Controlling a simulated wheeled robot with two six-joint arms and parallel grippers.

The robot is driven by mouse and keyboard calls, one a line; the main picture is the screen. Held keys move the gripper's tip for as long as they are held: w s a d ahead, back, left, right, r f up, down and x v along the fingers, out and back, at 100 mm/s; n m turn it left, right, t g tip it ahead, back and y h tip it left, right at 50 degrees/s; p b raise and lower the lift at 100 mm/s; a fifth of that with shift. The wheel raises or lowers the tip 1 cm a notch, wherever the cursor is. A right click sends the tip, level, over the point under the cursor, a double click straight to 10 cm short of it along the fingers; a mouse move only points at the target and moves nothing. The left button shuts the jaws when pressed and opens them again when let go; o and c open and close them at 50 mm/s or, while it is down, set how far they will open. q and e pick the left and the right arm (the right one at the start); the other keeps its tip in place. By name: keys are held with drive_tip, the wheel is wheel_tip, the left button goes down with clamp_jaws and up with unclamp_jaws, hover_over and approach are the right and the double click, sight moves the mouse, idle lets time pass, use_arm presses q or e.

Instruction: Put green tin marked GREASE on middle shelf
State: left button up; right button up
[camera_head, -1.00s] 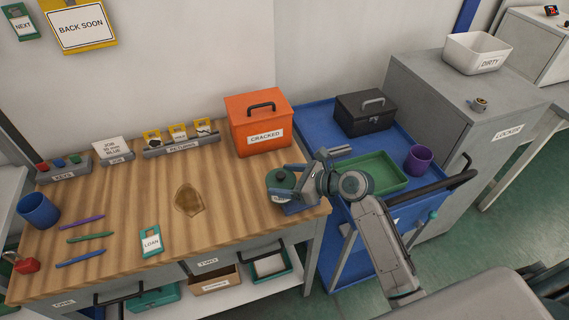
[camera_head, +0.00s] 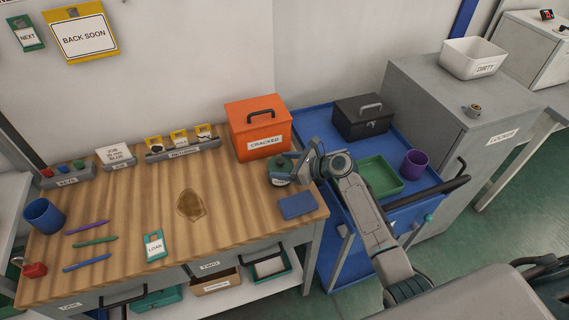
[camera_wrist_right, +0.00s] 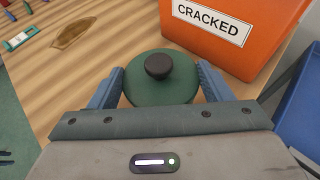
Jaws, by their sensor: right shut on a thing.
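The green tin (camera_head: 279,174) has a dark green lid with a black knob; it also shows in the right wrist view (camera_wrist_right: 165,85). A pale label band shows on its side, but the writing is too small to read. My right gripper (camera_head: 292,172) is shut on the tin, with a blue finger on each side of it. The tin is over the right end of the wooden bench, just in front of the orange CRACKED box (camera_head: 260,128). I cannot tell whether it touches the bench. No shelf marked as middle shows clearly. My left gripper is not in view.
A blue flat block (camera_head: 297,205) lies near the bench's right edge. The blue trolley (camera_head: 318,112) beside it carries a black case (camera_head: 363,116), green tray (camera_head: 380,176) and purple cup (camera_head: 414,163). Bins stand on a white shelf (camera_head: 234,286) under the bench. The bench's middle is mostly clear.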

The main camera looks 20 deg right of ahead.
drive_tip(key=shift+f, duration=0.15)
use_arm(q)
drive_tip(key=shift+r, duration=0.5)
use_arm(e)
drive_tip(key=shift+f, duration=0.1)
drive_tip(key=shift+f, duration=0.2)
drive_tip(key=o, duration=1.4)
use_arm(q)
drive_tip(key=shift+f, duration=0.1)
